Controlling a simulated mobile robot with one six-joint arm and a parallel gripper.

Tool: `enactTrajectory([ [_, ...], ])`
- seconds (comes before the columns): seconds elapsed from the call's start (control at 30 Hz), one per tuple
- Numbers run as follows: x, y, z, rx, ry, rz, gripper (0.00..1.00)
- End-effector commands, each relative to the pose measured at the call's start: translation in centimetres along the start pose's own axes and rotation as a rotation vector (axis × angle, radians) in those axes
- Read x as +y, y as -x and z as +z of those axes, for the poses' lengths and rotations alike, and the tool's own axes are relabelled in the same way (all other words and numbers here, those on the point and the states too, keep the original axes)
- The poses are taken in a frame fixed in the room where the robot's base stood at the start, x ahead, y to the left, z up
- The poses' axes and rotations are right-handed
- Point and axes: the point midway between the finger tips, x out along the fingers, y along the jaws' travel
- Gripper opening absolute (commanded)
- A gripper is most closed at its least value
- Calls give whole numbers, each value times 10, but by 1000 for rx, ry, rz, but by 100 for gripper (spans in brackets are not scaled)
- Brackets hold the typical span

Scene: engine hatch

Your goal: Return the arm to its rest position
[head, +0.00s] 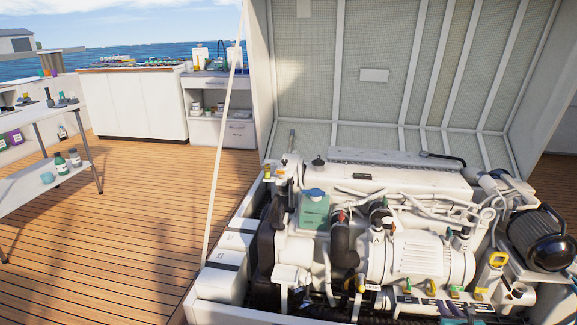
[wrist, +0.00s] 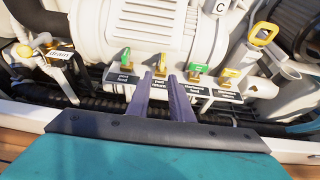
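My gripper (wrist: 161,76) shows in the wrist view, with two grey-purple fingers pointing at the engine and a gap between their tips. Nothing shows between them. The fingertips are close to a row of small valve handles on the engine's front. A yellow handle (wrist: 160,66) appears just beyond the gap, and a green handle (wrist: 195,70) is just right of the right fingertip. I cannot tell whether a finger touches either one. The teal and dark housing below the fingers is mine. In the head view, the white engine (head: 420,258) fills the lower right.
Another green handle (wrist: 125,57) and yellow handle (wrist: 228,76) flank the fingers. A yellow ring handle (wrist: 263,33) rises at right, and a drain tag (wrist: 60,55) at left. The raised hatch lid (head: 375,100) stands behind the engine. Open wooden deck (head: 130,210) lies to the left.

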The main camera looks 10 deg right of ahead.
Motion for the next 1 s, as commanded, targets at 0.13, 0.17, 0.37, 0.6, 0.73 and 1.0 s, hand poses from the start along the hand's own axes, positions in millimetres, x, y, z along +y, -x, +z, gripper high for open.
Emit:
enactTrajectory([
  [0.13,30,-5,17,5,14,44,20],
  [0.17,38,-6,20,7,17,56,20],
  [0.37,107,-14,38,29,44,154,20],
  [0.6,196,-12,46,78,108,282,20],
  [0.73,245,-5,45,114,167,362,20],
  [1.0,346,28,30,189,364,559,20],
])
